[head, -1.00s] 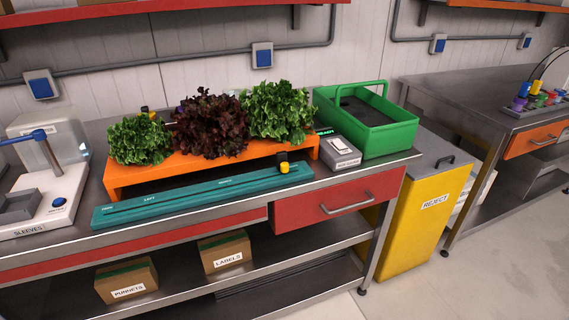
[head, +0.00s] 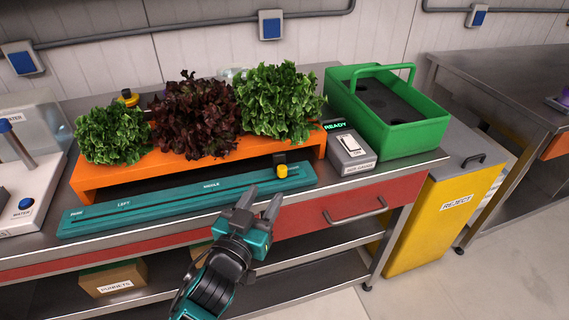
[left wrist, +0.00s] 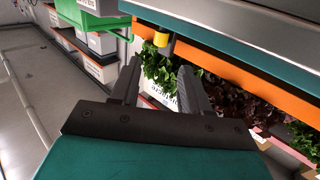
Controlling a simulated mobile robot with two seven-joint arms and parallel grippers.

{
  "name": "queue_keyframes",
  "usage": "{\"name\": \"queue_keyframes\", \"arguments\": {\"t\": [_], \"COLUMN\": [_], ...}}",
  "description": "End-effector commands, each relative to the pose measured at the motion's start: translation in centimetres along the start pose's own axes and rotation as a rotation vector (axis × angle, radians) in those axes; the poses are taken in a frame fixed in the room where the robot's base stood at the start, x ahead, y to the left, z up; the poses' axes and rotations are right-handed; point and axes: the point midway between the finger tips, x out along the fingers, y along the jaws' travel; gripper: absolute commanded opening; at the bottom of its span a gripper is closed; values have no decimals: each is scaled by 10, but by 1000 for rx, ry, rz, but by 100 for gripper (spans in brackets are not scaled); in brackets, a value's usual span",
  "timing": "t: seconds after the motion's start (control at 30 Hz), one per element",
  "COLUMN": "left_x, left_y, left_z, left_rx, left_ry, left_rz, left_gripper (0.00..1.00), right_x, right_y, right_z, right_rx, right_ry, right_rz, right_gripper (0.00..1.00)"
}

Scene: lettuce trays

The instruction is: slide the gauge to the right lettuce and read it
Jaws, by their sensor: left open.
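The gauge is a small black block with a yellow knob (head: 282,170). It stands at the right end of the long teal rail (head: 130,214), in front of the orange stand. The knob also shows in the left wrist view (left wrist: 161,40). The right lettuce (head: 278,103) is green, on the right of the orange stand (head: 92,185). A dark red lettuce (head: 194,115) is in the middle and a smaller green one (head: 112,135) on the left. My left gripper (head: 259,200) is open and empty, in front of the rail and just short of the knob. My right gripper is not in view.
A grey box (head: 351,152) labelled size gauge has a white switch and a green READY display. A green crate (head: 408,137) stands right of it. A yellow reject bin (head: 440,215) is beside the bench. A red drawer (head: 345,203) is under the bench top.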

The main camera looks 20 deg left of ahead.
Motion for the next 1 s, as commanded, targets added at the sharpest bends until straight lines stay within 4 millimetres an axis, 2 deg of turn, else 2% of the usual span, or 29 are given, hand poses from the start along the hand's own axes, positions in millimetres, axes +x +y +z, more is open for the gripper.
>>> {"name": "queue_keyframes", "arguments": {"t": [0.3,0.5,0.7,1.0], "left_x": [60,88,102,104], "left_y": [0,0,0,0], "left_z": [-1,0,0,1], "left_rx": [2,2,1,1], "left_ry": [2,0,-1,-2], "left_rz": [1,0,0,0], "left_gripper": [46,46,46,46], "right_x": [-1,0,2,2], "right_y": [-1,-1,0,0], "right_z": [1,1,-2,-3], "right_rx": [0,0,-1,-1], "right_ry": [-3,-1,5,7], "right_rz": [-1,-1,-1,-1], "right_gripper": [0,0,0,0]}}
